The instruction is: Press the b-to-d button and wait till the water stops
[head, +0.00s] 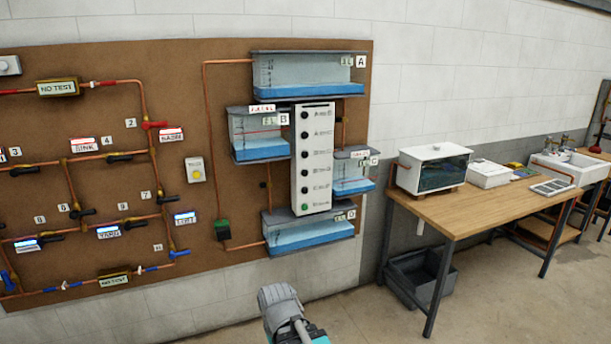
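A tall white button panel (318,165) hangs on the brown board among the water tanks. It has a column of several dark round buttons, with a green one at the bottom. Their labels are too small to read, so I cannot tell which is b-to-d. Tank B (261,147) is left of the panel and holds blue water below a red line. Tank D (310,237) is below the panel and holds blue water. My gripper (279,295) is at the bottom centre, below tank D and apart from the panel. Its fingers do not show clearly.
Tank A (308,90) is above the panel and tank C (353,186) is right of it; both hold water. Copper pipes with valves (116,157) cover the board's left. A wooden table (480,203) stands at right, with a grey crate (420,275) underneath.

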